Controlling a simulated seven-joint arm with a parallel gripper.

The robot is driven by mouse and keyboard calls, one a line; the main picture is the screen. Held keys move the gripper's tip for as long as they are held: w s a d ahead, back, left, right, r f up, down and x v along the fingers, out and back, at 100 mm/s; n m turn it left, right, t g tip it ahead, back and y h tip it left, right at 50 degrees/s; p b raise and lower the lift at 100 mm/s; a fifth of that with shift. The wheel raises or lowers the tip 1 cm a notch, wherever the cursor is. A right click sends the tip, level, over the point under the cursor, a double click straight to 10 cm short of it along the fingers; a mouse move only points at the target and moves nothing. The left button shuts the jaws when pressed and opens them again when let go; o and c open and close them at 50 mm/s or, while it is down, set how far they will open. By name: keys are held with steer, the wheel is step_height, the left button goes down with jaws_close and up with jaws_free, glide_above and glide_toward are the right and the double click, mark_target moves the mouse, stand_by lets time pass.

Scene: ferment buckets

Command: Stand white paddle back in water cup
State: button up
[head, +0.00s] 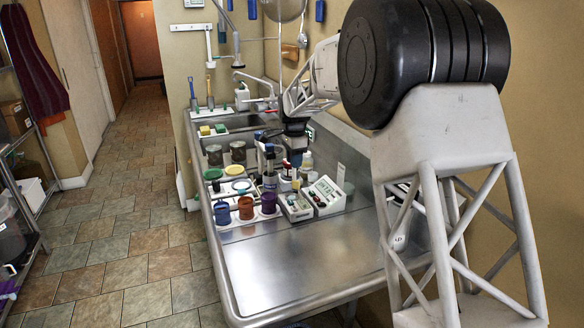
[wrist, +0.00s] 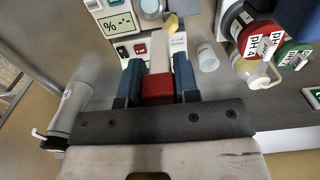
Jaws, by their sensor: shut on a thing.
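In the wrist view my gripper (wrist: 158,75) has its two blue fingers shut on the white paddle (wrist: 159,55). A red block-like part sits between the fingers, and the pale paddle reaches beyond them. In the head view my gripper (head: 294,155) hangs over the far part of the steel counter, and the paddle is hard to make out there. A small whitish, translucent cup (wrist: 207,58) stands right of the fingers in the wrist view, apart from the paddle. It looks like the water cup, but I cannot tell whether it holds water.
Bottles with pH labels (wrist: 252,45) stand at the upper right of the wrist view. A meter box (head: 325,195) is near the gripper. The counter's front (head: 290,260) is clear.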

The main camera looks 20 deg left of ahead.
steer(key=w+d+r, duration=0.1)
steer(key=w+d, duration=0.1)
steer(key=w, duration=1.2)
steer(key=shift+r, duration=0.2)
steer(key=shift+d, duration=0.1)
steer(key=shift+f, duration=0.2)
steer(key=shift+f, duration=5.05)
steer(key=o, duration=1.5)
steer(key=shift+c, duration=0.2)
steer(key=shift+r, duration=0.1)
steer(key=shift+r, duration=2.85)
